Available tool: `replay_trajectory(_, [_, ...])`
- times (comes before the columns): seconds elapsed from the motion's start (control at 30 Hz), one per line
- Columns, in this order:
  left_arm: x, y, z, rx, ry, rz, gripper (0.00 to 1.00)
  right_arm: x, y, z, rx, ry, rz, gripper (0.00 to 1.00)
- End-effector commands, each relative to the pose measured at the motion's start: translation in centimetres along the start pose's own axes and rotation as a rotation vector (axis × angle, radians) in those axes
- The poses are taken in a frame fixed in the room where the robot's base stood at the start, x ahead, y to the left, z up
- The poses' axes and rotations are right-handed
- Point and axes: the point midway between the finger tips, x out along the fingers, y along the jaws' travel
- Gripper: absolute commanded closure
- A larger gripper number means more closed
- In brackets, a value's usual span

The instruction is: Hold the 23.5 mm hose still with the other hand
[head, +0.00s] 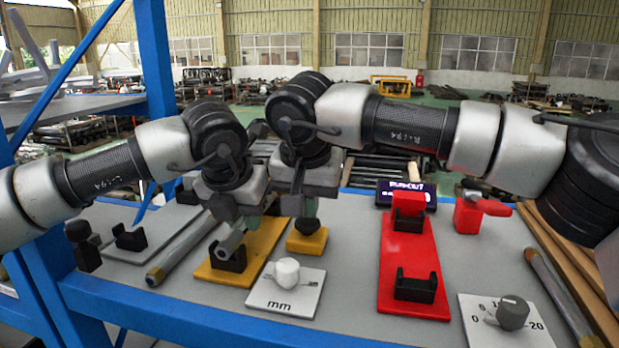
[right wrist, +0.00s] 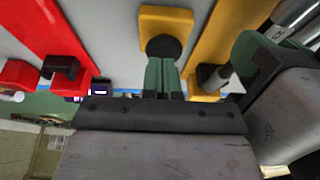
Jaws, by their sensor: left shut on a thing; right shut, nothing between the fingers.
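My left gripper (head: 238,207) is shut on a grey tube (head: 232,240), which I take to be the hose. The tube slants over the black cradle (head: 228,259) of a yellow stand (head: 206,276); I cannot tell if it rests in it. No size is readable on it. My right gripper (head: 304,205) is shut and empty, just above a black round pad on a small yellow block (head: 318,243). In the right wrist view its green fingertips (right wrist: 163,76) are together close to the black pad (right wrist: 163,47). My left gripper's green finger (right wrist: 252,52) shows at the right there.
A white "mm" plate with a white knob (head: 287,272) is in front. A red stand (head: 405,255) with black cradles is right of it, a dial (head: 513,313) at front right. A dark display (head: 423,196) and red device (head: 470,214) stand behind. A loose rod (head: 185,254) lies left.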

Motion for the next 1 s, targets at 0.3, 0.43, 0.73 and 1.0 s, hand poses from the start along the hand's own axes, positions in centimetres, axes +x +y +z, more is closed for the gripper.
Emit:
replay_trajectory(0.3, [-0.1,0.0,0.0,0.0,-0.001,0.0,1.0,0.8,0.0,0.2,0.001,0.0,-0.001,1.0])
replay_trajectory(0.43, [-0.1,0.0,0.0,0.0,-0.001,0.0,1.0,0.8,0.0,0.2,0.001,0.0,0.0,1.0])
replay_trajectory(0.73, [-0.1,0.0,0.0,0.0,-0.002,0.0,1.0,3.0,-0.1,0.9,-0.002,-0.003,0.002,1.0])
replay_trajectory(1.0, [0.0,0.0,0.0,0.0,-0.002,0.0,1.0,3.2,0.0,1.1,-0.005,-0.007,0.007,1.0])
